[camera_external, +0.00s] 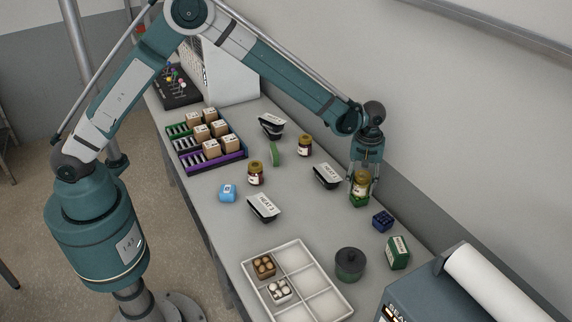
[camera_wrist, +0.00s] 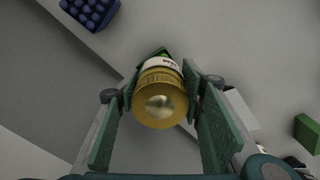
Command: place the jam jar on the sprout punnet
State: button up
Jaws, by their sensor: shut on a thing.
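My gripper (camera_external: 361,179) is shut on a jam jar (camera_external: 361,186) with a gold lid and a white label. In the wrist view the jar (camera_wrist: 160,98) sits upright between the two green finger pads of my gripper (camera_wrist: 160,92), its lid facing the camera. A green punnet, seemingly the sprout punnet (camera_external: 359,201), shows directly below the jar. Only a green edge of it (camera_wrist: 150,54) shows past the jar in the wrist view. I cannot tell whether the jar touches it. Two similar jars stand on the bench, one near the middle (camera_external: 255,173) and one farther back (camera_external: 305,146).
A dark blue punnet (camera_external: 382,220) and a green box (camera_external: 398,253) stand close by. A black tub with a sign (camera_external: 327,176) is left of my gripper. A divided white tray (camera_external: 325,274) and a dark round pot (camera_external: 349,264) are nearer the front. The wall runs close on the right.

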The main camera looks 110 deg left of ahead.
jog(key=shift+f, duration=0.2)
jog(key=o, duration=1.2)
jog(key=shift+r, duration=0.1)
jog(key=shift+r, duration=0.1)
notch_tip(320, 180, up, 12)
jog(key=shift+r+b, duration=0.1)
jog(key=shift+b, duration=0.2)
dwell(0.5)
